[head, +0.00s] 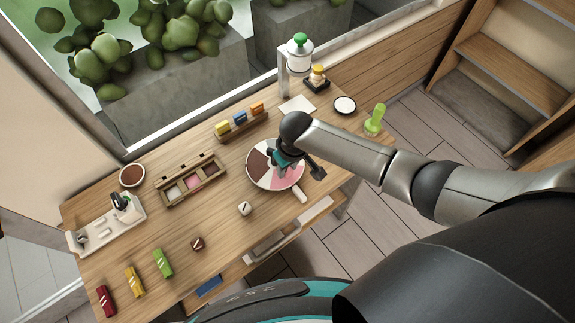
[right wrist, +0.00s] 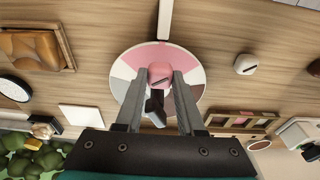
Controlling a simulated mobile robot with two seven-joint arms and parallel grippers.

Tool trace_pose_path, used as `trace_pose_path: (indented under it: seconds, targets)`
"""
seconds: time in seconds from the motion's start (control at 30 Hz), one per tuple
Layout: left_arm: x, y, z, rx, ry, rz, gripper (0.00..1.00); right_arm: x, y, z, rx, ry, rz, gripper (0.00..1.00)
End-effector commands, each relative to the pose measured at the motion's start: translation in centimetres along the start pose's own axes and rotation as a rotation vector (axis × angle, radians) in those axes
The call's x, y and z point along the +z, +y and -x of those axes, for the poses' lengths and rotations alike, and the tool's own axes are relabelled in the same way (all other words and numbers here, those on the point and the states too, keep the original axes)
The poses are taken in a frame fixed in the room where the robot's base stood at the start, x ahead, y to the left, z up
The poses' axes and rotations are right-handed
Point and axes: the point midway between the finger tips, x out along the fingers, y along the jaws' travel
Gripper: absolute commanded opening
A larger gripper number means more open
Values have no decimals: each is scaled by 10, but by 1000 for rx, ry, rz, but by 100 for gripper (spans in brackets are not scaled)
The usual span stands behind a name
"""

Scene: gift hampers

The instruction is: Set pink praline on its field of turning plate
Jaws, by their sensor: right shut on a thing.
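The pink praline (right wrist: 160,72) shows between the fingertips of my right gripper (right wrist: 161,84) in the right wrist view. The gripper is shut on it, over the turning plate (right wrist: 122,72). Behind the praline lies the plate's pink field (right wrist: 145,58); whether the praline touches the plate I cannot tell. In the head view my right gripper (head: 290,161) covers the middle of the plate (head: 259,178), which has brown, pink and pale fields, and hides the praline. My left gripper is not in view.
A white praline (head: 244,208) and a brown praline (head: 198,244) lie on the table left of the plate. A wooden compartment tray (head: 208,180) stands further left. A rack with coloured blocks (head: 241,127) is behind the plate. A green figure (head: 375,120) stands at right.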

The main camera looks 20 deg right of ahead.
Motion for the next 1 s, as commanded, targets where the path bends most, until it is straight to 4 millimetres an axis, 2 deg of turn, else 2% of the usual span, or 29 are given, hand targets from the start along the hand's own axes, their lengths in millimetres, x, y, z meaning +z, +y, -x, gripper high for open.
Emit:
trace_pose_path:
  seconds: [1.0]
  targets:
    - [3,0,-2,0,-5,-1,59,2,0,-10,0,-1,1,11]
